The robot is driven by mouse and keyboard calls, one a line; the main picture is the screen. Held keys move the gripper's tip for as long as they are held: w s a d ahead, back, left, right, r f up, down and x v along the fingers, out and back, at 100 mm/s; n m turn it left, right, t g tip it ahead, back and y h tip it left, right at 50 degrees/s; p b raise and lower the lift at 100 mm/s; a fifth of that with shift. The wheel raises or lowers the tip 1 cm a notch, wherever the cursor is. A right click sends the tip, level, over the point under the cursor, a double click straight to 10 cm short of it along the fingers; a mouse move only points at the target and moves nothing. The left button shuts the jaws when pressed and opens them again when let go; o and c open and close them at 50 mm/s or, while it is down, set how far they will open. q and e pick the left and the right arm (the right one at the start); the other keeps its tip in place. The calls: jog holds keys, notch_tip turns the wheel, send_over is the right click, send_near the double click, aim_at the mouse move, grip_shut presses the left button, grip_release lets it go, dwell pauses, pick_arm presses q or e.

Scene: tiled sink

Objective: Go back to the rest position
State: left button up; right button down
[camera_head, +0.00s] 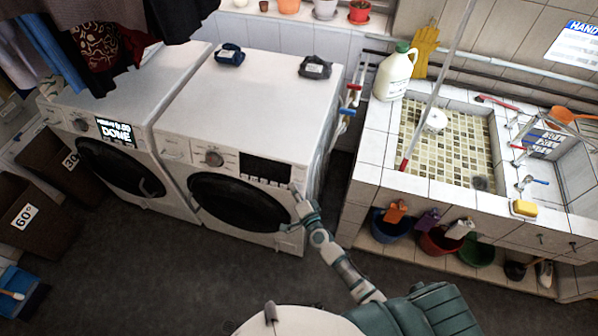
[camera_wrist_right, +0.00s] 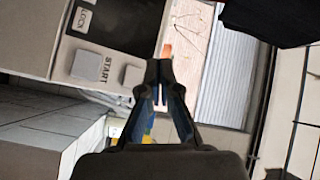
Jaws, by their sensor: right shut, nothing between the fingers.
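My right gripper (camera_head: 296,192) is in front of the right washing machine (camera_head: 262,95), near the right end of its control panel. In the right wrist view its dark fingers (camera_wrist_right: 158,85) are together at the tips with nothing between them. A START button (camera_wrist_right: 88,66) and a LOCK button (camera_wrist_right: 84,20) show beside the fingers in that view. From the head view I cannot tell whether the gripper touches the panel. The panel's display is dark. My left gripper is not in view.
The left washing machine (camera_head: 132,80) shows DONE. A tiled sink (camera_head: 400,185) with a white jug (camera_head: 394,75) and a yellow sponge (camera_head: 524,208) stands at the right, buckets below it. Laundry baskets (camera_head: 30,210) are at the left. The dark floor (camera_head: 150,270) in front is clear.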

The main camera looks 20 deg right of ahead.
dwell(0.4)
jog(key=s+d+f+n+g+b, duration=0.1)
jog(key=s+f+n+g, duration=0.35)
jog(key=f, duration=0.75)
jog(key=s+d+f+n+g+b, duration=0.1)
jog(key=s+f+b, duration=0.1)
jog(key=s+f, duration=0.8)
jog(key=s+d+f+n+g+b, duration=0.1)
jog(key=s+f+n+g, duration=0.25)
jog(key=f, duration=0.95)
jog(key=s+d+f+n+g+h+b, duration=0.1)
jog(key=s+f, duration=0.4)
jog(key=s, duration=0.6)
jog(key=s+d+f+n+g+h, duration=0.1)
jog(key=s+d+f+n+g, duration=0.2)
jog(key=s+f, duration=0.3)
jog(key=s+d+f+n+g+b, duration=0.1)
jog(key=s+f, duration=0.5)
jog(key=s, duration=0.9)
jog(key=d+g, duration=0.1)
jog(key=g, duration=0.1)
jog(key=shift+s+n+g+h+b, duration=0.3)
jog(key=shift+n+h+b, duration=0.05)
jog(key=shift+n+h, duration=0.05)
jog(key=shift+w+d, duration=0.1)
